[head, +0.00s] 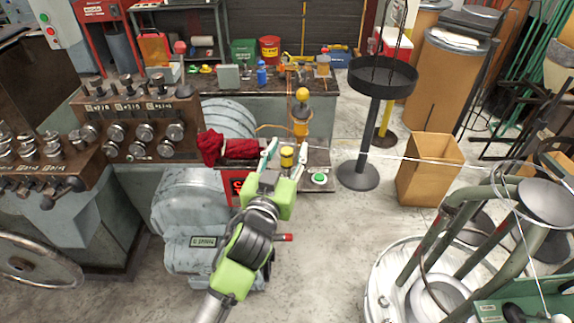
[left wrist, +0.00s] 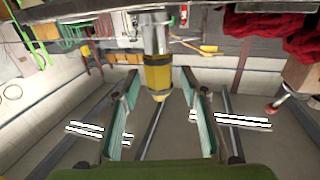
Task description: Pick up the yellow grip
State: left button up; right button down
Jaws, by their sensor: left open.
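The yellow grip (head: 287,157) is a short yellow cylinder at the front of the bench, just left of the green button. In the left wrist view the yellow grip (left wrist: 158,76) joins a silver metal collar and has a tapered end. My left gripper (head: 284,153) is open, with one finger on each side of the grip. In the left wrist view, gaps show between the grip and both fingers of my left gripper (left wrist: 159,78). My right gripper is in neither view.
A dark red cloth (head: 228,148) lies on the bench left of the gripper. A green button box (head: 319,178) is close on the right. A yellow-topped post (head: 302,96) stands just behind. A round black stand (head: 383,78) and cardboard box (head: 430,170) are farther right.

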pick_arm(q)
grip_shut()
jog(key=shift+r, duration=0.1)
jog(key=shift+r, duration=0.55)
notch_tip(320, 180, up, 2)
jog(key=shift+s+a+r+b, duration=0.1)
jog(key=shift+s+r+b, duration=0.1)
jog(key=shift+b, duration=0.4)
jog(key=s+a+r+p, duration=0.5)
jog(key=s+a+r, duration=0.3)
jog(key=s, duration=0.3)
jog(key=shift+r, duration=0.7)
